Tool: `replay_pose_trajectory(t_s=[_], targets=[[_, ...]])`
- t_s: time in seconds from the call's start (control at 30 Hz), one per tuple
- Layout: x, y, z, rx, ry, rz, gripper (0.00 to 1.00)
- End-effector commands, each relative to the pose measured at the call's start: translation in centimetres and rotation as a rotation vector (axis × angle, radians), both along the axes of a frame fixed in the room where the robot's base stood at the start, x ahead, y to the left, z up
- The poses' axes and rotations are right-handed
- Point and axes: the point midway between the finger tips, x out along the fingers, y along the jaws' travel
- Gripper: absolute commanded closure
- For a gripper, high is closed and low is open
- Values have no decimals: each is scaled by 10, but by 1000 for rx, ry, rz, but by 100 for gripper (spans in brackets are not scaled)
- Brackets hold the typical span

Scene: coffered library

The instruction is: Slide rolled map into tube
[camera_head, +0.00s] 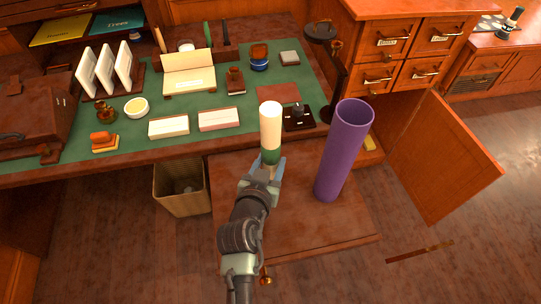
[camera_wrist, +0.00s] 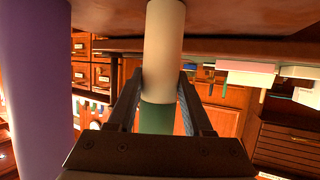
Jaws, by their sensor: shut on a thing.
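The rolled map (camera_head: 270,124) is a cream roll with a green band at its lower end. My gripper (camera_head: 270,170) is shut on it near the green band and holds it upright. In the wrist view the map (camera_wrist: 164,50) rises between my two fingers (camera_wrist: 160,100). The purple tube (camera_head: 343,150) stands on a low wooden surface to the right of my gripper, with its open mouth facing up. The tube also fills the left side of the wrist view (camera_wrist: 35,90). The map and tube are apart; the map's lower tip is hidden by my gripper.
The desk with a green top (camera_head: 200,110) lies behind, crowded with cards, stamps and boxes. A dark stand (camera_head: 321,60) rises behind the tube. An open cabinet door (camera_head: 440,160) is at right. A waste basket (camera_head: 181,190) stands left of the low surface.

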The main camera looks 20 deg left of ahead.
Motion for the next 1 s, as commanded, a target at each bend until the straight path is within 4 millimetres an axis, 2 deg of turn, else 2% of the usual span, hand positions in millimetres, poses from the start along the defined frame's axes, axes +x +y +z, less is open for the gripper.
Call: replay_pose_trajectory(t_s=[0.4,0.5,0.67,0.77,0.83,1.0], targets=[[1,0,78,3,-6,-1,100],[1,0,91,3,-5,-1,100],[0,0,99,1,-2,0,100],[-3,-10,99,-4,0,-10,100],[-8,-25,97,-11,0,-23,100],[-33,-75,91,-24,-1,-67,100]])
